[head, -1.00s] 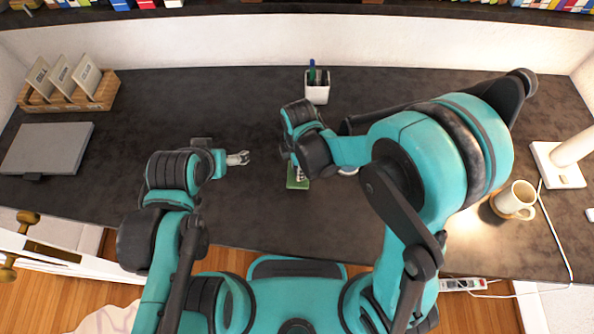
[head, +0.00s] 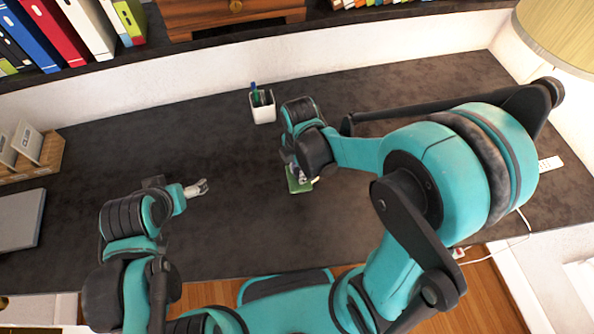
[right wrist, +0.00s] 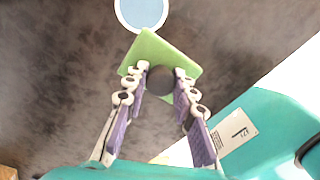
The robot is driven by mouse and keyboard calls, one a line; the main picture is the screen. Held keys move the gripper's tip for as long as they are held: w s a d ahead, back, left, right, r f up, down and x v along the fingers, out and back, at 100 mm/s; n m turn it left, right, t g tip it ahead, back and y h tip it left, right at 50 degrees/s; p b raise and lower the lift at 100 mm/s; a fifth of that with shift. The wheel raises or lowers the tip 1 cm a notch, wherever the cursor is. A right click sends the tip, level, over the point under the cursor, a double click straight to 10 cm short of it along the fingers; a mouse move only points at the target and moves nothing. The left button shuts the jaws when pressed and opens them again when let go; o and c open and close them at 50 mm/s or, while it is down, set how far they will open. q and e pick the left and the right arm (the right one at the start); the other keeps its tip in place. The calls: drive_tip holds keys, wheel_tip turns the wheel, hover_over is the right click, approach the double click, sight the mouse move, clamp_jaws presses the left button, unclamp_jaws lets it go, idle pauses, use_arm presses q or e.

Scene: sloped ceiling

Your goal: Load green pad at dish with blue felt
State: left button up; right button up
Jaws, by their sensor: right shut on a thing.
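The green pad (right wrist: 150,48) is a flat square with a dark round part at its middle. My right gripper (right wrist: 161,76) is shut on it, with a finger on each side of the dark part. The pad (head: 298,184) also shows in the head view below my right gripper, partly hidden by it. A round white-rimmed dish (right wrist: 121,19) with blue felt (right wrist: 142,10) inside lies just past the pad in the right wrist view, cut by the top edge. I cannot make out the dish in the head view. My left gripper (head: 201,187) is over the desk, apart from the pad.
A white pen cup (head: 263,108) stands on the dark desk (head: 200,140) behind my right gripper. A wooden card box (head: 48,160) and a grey flat case (head: 20,218) are at the left. A lamp shade (head: 565,35) is at the upper right. The desk between my grippers is clear.

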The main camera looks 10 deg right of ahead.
drive_tip(key=shift+c, duration=0.5)
drive_tip(key=w+d, duration=0.1)
drive_tip(key=w, duration=0.1)
drive_tip(key=w+d+f+b, duration=0.1)
drive_tip(key=w+d, duration=0.1)
drive_tip(key=w+d+f+b, duration=0.1)
drive_tip(key=w, duration=0.1)
drive_tip(key=shift+w+d+f, duration=0.25)
drive_tip(key=shift+w+d, duration=0.05)
drive_tip(key=shift+d, duration=0.05)
drive_tip(key=shift+s+f+b, duration=0.1)
drive_tip(key=shift+f+b, duration=1.95)
drive_tip(key=shift+f, duration=0.75)
drive_tip(key=shift+f+b, duration=0.55)
drive_tip(key=shift+b, duration=0.05)
drive_tip(key=shift+r, duration=0.15)
wheel_tip(320, 180, up, 7)
drive_tip(key=p, duration=0.5)
